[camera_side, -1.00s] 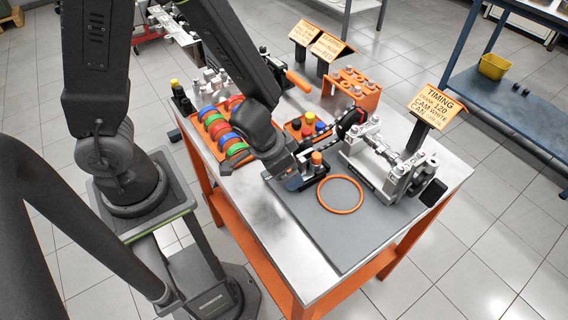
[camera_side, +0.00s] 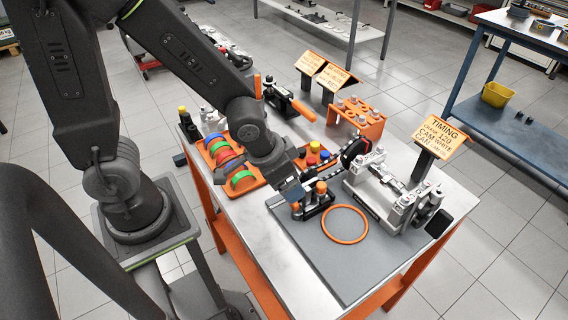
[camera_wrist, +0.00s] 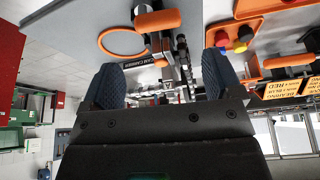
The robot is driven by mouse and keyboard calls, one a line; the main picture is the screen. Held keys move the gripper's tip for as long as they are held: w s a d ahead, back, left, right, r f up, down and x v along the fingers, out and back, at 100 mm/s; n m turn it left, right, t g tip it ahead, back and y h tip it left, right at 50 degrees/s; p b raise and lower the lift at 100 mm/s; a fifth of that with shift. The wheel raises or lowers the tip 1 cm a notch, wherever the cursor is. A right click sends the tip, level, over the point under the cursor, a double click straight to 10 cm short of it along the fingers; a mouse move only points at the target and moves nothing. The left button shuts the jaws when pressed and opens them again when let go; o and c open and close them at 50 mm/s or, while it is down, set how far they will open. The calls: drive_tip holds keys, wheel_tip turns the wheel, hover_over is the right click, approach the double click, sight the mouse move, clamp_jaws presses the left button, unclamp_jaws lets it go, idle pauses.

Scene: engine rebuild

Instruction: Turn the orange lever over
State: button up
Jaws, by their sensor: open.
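An orange lever grip (camera_wrist: 158,20) shows at the top of the wrist view, on a black block just beyond my fingertips. In the side view the black block (camera_side: 318,203) stands on the grey mat. An orange end (camera_side: 295,207) shows right at my fingertips, and a second orange knob (camera_side: 321,187) stands on the block. I cannot tell which of these belongs to the lever grip. My gripper (camera_side: 291,192) points down beside the block. In the wrist view the two blue-grey fingers of my gripper (camera_wrist: 163,75) are wide apart with nothing held between them.
An orange ring (camera_side: 345,224) lies on the mat (camera_side: 345,270) beside the block. A silver cam carrier (camera_side: 385,190) stands to its right. An orange tray (camera_side: 228,170) with coloured rings is to the left. The mat's front part is clear.

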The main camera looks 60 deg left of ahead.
drive_tip(key=shift+r, duration=1.65)
drive_tip(key=s+a+r, duration=0.2)
drive_tip(key=s+r, duration=0.1)
drive_tip(key=r, duration=0.3)
drive_tip(key=s+a+r+n+t, duration=0.1)
drive_tip(key=s+a+r, duration=0.2)
drive_tip(key=r, duration=0.4)
drive_tip(key=shift+s+a+n+y, duration=0.2)
drive_tip(key=shift+s+n+y, duration=0.1)
drive_tip(key=shift+s, duration=0.45)
